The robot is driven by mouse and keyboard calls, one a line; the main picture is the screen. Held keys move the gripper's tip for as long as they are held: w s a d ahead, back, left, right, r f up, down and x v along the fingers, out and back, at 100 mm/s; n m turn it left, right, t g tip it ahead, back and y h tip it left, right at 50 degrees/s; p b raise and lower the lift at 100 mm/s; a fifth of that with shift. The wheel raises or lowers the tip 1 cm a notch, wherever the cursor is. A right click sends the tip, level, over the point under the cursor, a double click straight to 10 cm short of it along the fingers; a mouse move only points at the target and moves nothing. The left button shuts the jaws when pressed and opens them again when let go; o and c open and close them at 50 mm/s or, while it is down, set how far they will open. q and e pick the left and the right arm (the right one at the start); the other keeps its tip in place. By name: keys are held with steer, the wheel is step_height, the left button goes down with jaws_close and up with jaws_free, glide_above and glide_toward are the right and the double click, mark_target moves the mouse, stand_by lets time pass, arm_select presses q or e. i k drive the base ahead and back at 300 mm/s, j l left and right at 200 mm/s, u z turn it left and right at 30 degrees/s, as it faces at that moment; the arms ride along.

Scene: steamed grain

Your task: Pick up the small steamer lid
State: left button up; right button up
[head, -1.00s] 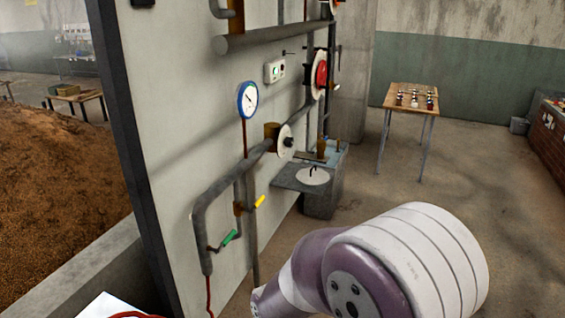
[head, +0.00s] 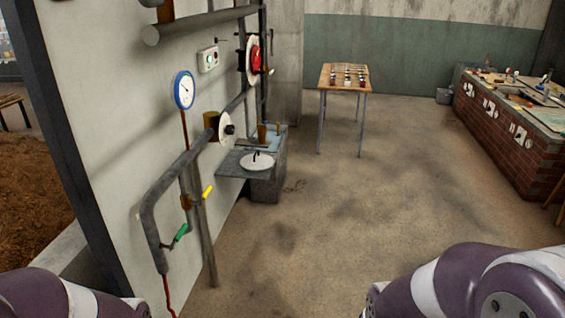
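A small round white lid (head: 257,162) with a dark upright handle lies on a grey shelf (head: 231,168) that juts from the wall, in the middle of the head view. It looks like the small steamer lid. My two arms show only as purple and white links at the bottom left and bottom right corners. Neither gripper is in the picture. The lid is some way ahead of me, and nothing of mine touches it.
Pipes with a green-handled valve (head: 180,233), a yellow-handled valve (head: 207,192) and a blue gauge (head: 184,90) line the wall at left. A wooden table (head: 343,77) stands behind. A brick counter (head: 507,125) is at right. The middle floor is clear.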

mark_target(256, 161)
steer(key=i+l, duration=0.45)
steer(key=i+l+z, duration=0.1)
steer(key=i+l, duration=0.35)
steer(key=i, duration=0.15)
steer(key=i+l, duration=0.4)
steer(key=i+l+z, duration=0.1)
steer(key=i+l, duration=0.3)
steer(key=i, duration=0.25)
steer(key=i+j, duration=0.45)
steer(key=i, duration=0.25)
steer(key=i+j+z, duration=0.1)
steer(key=i+j, duration=0.4)
steer(key=i, duration=0.25)
steer(key=i+j, duration=0.55)
steer(key=i, duration=0.15)
steer(key=l+z, duration=0.05)
